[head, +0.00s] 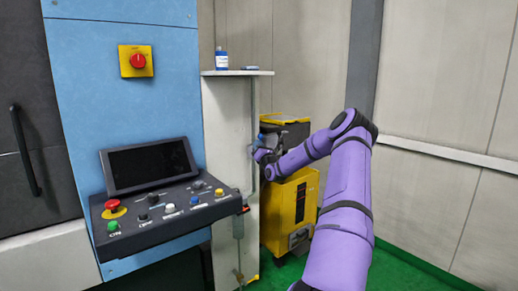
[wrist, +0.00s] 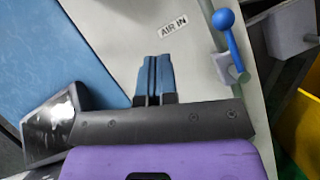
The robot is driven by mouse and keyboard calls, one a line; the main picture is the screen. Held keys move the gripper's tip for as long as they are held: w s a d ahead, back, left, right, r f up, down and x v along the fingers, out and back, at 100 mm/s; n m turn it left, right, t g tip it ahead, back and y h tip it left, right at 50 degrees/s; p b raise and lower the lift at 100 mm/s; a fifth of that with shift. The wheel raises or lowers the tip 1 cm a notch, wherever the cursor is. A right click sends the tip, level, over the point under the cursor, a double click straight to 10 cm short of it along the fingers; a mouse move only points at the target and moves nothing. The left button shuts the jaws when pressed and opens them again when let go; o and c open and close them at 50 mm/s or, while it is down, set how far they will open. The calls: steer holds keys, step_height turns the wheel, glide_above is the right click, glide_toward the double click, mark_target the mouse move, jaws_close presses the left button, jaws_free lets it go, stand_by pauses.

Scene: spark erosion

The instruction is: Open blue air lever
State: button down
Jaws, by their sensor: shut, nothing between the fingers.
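The blue air lever (wrist: 232,46) shows in the wrist view at upper right. It has a round blue ball at its upper end, and its bar runs down to a small grey valve body (wrist: 226,68) on a thin pipe. My gripper (wrist: 158,58) has its two blue fingers shut together with nothing between them. The fingers are left of the lever and apart from it, in front of the pale panel below the "AIR IN" label (wrist: 172,27). In the head view my gripper (head: 258,153) is beside the narrow pale panel; the lever cannot be made out clearly there.
A control console (head: 165,205) with buttons and a screen juts out left of my gripper. A yellow cabinet (head: 290,215) stands behind my forearm. A small shelf (head: 237,73) with a blue-labelled bottle (head: 221,59) is above. Green floor (head: 400,268) is clear at right.

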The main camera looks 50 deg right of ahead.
steer(key=shift+s+a, duration=0.8)
steer(key=shift+s, duration=0.1)
